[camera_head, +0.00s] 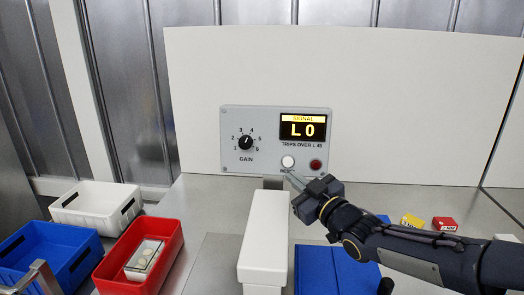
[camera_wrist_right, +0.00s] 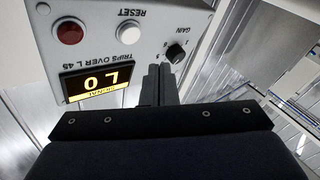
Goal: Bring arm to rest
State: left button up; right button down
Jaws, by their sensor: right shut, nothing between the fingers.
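My right arm comes in from the right in the head view. Its gripper (camera_head: 292,182) is shut and empty, with the fingertips just below the white RESET button (camera_head: 288,161) of the grey panel (camera_head: 232,122). I cannot tell whether they touch the panel. The right wrist view also shows the closed fingers (camera_wrist_right: 160,82) in front of the panel, beside the gain knob (camera_wrist_right: 175,53).
White (camera_head: 66,212), blue (camera_head: 62,231) and red (camera_head: 173,264) bins stand at the left; the red one holds a light item. A white block (camera_head: 264,233) and a blue object (camera_head: 325,272) lie below the gripper.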

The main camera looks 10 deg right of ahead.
jog(key=s+d+f+m+g+h, duration=0.3)
jog(key=s+f+m, duration=0.1)
jog(key=s, duration=0.5)
jog(key=s+d+f+m+g+h, duration=0.3)
jog(key=s+d+f+g, duration=0.15)
jog(key=s, duration=0.35)
jog(key=s+a+f+m+g+y, duration=0.1)
jog(key=s+a+f+g, duration=0.1)
jog(key=s, duration=0.6)
jog(key=s+a+f+m+g+y+p, duration=0.1)
jog(key=s+a+f+m+g, duration=0.1)
jog(key=s+f, duration=0.3)
jog(key=s+a, duration=0.1)
jog(key=s, duration=0.1)
jog(key=shift+s+f, duration=0.2)
jog(key=shift+s, duration=0.2)
jog(key=shift+a+g, duration=0.1)
jog(key=shift+g, duration=0.15)
